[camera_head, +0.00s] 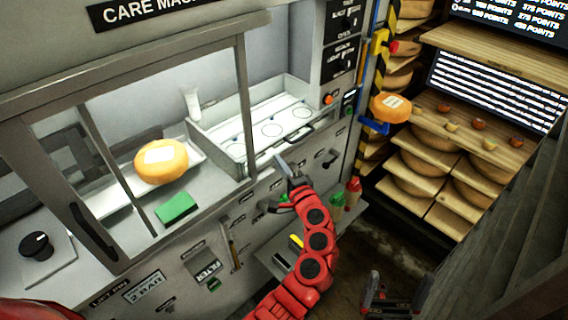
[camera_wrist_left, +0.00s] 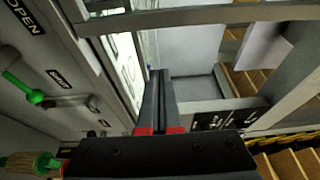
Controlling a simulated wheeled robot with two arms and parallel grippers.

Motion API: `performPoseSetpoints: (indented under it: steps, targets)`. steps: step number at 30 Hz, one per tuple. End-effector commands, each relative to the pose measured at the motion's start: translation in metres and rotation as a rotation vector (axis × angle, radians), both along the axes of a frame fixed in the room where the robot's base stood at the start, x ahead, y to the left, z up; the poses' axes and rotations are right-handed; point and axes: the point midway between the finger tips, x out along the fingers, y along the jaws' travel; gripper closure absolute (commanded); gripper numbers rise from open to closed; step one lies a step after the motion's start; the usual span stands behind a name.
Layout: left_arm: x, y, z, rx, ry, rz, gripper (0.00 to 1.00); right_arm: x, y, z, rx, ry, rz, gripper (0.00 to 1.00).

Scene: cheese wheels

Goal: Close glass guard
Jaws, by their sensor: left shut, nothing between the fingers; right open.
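The glass guard (camera_head: 243,110) is a clear pane in a grey metal frame on the front of the machine. It covers the left and middle of the chamber, and the right part stands uncovered. A dark handle (camera_head: 90,230) is on the frame at the left. My left gripper (camera_head: 287,166) is at the front of the uncovered right part, to the right of the guard's upright frame edge and apart from it. Its fingers (camera_wrist_left: 160,100) are together with nothing between them in the left wrist view. My right gripper (camera_head: 392,292) is low at the right, open and empty.
Behind the glass lie a cheese wheel (camera_head: 161,161) with a white label and a green block (camera_head: 176,207). A white tray (camera_head: 235,151) with round outlines is at the right. Shelves of cheese (camera_head: 470,155) stand right of the machine. A green lever (camera_wrist_left: 30,92) shows in the wrist view.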

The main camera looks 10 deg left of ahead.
Motion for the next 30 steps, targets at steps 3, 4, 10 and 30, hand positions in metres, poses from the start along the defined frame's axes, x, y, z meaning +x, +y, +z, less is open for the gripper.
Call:
performPoseSetpoints:
  steps: [3, 4, 10, 30]
  targets:
    - [0.022, 0.014, 0.005, 0.0, 0.0, 0.002, 1.0, 0.0, 0.0, 0.013, 0.0, 0.0, 0.0, 0.01]
    - [0.026, 0.017, 0.005, 0.001, 0.001, 0.003, 1.0, 0.0, 0.0, 0.015, 0.0, 0.0, 0.0, 0.01]
    - [0.051, 0.032, 0.003, 0.0, 0.002, -0.001, 1.0, 0.0, 0.0, 0.023, 0.0, 0.0, 0.0, 0.01]
    - [0.02, 0.057, 0.0, -0.002, -0.001, -0.004, 1.0, 0.0, 0.0, 0.05, 0.0, 0.0, 0.0, 0.01]
